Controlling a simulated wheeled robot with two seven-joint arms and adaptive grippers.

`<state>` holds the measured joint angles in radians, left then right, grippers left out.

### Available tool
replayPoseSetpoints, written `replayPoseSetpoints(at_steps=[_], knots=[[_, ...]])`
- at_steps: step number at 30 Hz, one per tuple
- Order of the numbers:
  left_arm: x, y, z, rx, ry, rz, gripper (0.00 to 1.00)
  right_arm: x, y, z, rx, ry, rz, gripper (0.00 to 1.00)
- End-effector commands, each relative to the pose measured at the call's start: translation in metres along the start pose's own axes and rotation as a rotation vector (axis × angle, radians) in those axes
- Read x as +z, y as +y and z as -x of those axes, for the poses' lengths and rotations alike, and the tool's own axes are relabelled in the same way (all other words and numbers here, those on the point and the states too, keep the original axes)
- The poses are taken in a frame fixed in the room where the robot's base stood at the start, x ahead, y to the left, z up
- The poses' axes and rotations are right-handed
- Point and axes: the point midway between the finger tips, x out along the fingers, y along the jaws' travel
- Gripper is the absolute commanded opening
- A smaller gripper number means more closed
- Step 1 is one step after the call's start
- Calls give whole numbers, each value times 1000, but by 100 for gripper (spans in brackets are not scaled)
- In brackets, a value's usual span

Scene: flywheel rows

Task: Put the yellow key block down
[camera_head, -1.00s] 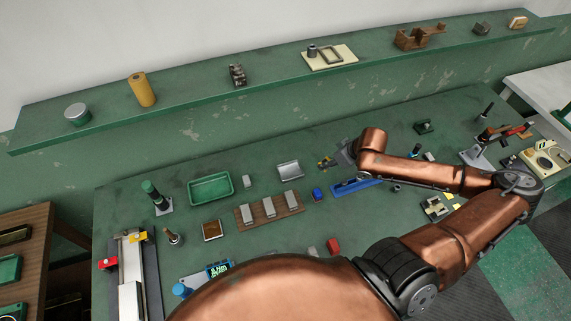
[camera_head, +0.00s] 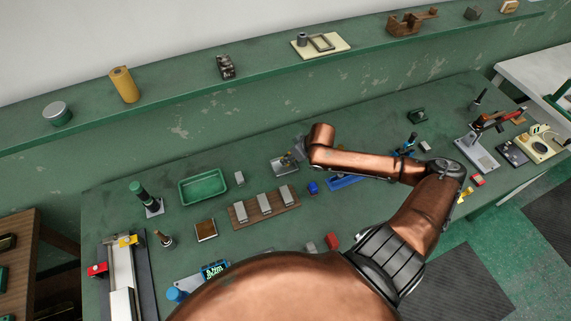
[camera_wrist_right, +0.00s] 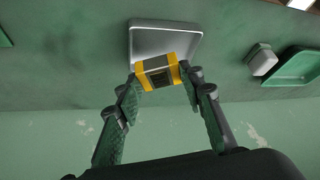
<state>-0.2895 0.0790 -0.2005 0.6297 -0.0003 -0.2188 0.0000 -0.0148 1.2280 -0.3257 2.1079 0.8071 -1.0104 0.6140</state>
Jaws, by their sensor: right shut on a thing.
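The yellow key block (camera_wrist_right: 157,73), yellow with a dark grey middle, is between the fingertips of my right gripper (camera_wrist_right: 160,82) in the right wrist view. The gripper is shut on it. A shallow silver tray (camera_wrist_right: 165,40) lies just beyond, and the block overlaps its near edge in that view. I cannot tell whether the block touches it. In the head view my right gripper (camera_head: 299,150) is at the right end of the same silver tray (camera_head: 283,166), and the block is hidden. My left gripper is not in view.
A green tray (camera_head: 203,187) and a small pale block (camera_head: 239,178) lie left of the silver tray. A wooden board with grey blocks (camera_head: 236,224) lies in front. A blue block (camera_head: 313,188) and blue holder (camera_head: 343,182) are to the right. A shelf (camera_head: 180,87) runs behind.

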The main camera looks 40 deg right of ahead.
Motion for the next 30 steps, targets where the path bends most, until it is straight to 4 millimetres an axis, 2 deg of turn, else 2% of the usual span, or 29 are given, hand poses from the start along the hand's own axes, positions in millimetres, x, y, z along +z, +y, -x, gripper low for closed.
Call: replayPoseSetpoints(at_steps=[10,15,26,27,30], knots=[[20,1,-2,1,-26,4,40,-6,-10,-29,-2,4,1,0],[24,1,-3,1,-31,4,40,9,-8,-50,0,1,1,0],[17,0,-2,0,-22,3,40,11,-8,-54,0,2,3,0],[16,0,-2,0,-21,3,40,12,-8,-55,0,0,3,37],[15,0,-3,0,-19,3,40,13,-8,-55,0,0,3,43]])
